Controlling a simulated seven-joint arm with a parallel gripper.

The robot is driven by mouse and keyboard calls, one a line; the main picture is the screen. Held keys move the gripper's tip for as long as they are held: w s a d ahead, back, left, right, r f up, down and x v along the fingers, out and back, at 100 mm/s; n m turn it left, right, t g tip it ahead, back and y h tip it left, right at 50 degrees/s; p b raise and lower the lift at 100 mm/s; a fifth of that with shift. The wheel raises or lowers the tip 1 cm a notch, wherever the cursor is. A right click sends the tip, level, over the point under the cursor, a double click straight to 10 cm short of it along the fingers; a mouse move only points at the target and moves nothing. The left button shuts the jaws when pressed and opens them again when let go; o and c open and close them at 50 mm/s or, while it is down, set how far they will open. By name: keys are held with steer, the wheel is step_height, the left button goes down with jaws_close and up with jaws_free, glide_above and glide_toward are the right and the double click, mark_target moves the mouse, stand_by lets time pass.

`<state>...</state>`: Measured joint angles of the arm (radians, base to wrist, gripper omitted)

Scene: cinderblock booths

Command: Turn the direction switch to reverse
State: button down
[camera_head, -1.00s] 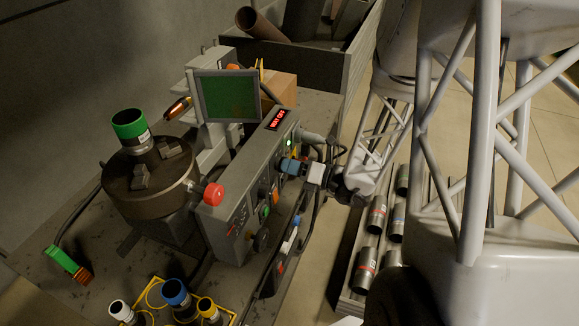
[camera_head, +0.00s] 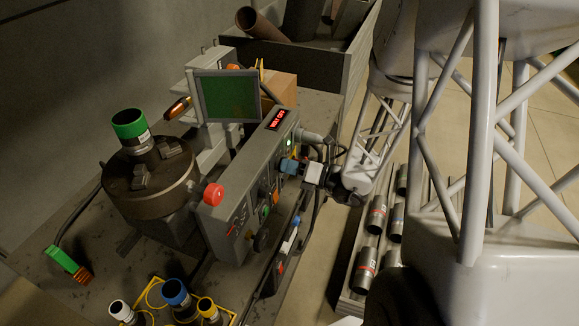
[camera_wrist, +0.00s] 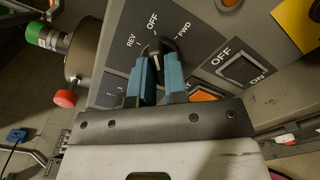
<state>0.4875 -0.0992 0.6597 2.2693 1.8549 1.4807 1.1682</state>
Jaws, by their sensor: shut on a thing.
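The direction switch (camera_wrist: 157,47) is a black rotary knob on the grey control panel in the wrist view. The labels REV, OFF and FWD stand around it, with REV at the left. My gripper (camera_wrist: 160,72) has its two blue fingers shut on the knob from below. The fingers hide part of the knob, so I cannot tell exactly which label it points at. In the head view my gripper (camera_head: 288,166) is against the front of the control box (camera_head: 240,190), and the knob is hidden there.
An OFF/ON rocker switch (camera_wrist: 240,69) sits right of the knob, and an orange button (camera_wrist: 203,96) lies close by the right finger. A round fixture with a green-topped cylinder (camera_head: 130,125) stands to the left.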

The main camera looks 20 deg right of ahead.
steer(key=shift+n, duration=0.3)
steer(key=n, duration=0.9)
steer(key=shift+n, duration=0.3)
stand_by(0.4)
steer(key=c, duration=1.1)
jaws_free()
steer(key=shift+c, duration=0.2)
steer(key=shift+d, duration=0.2)
steer(key=v, duration=0.7)
steer(key=shift+s, duration=0.25)
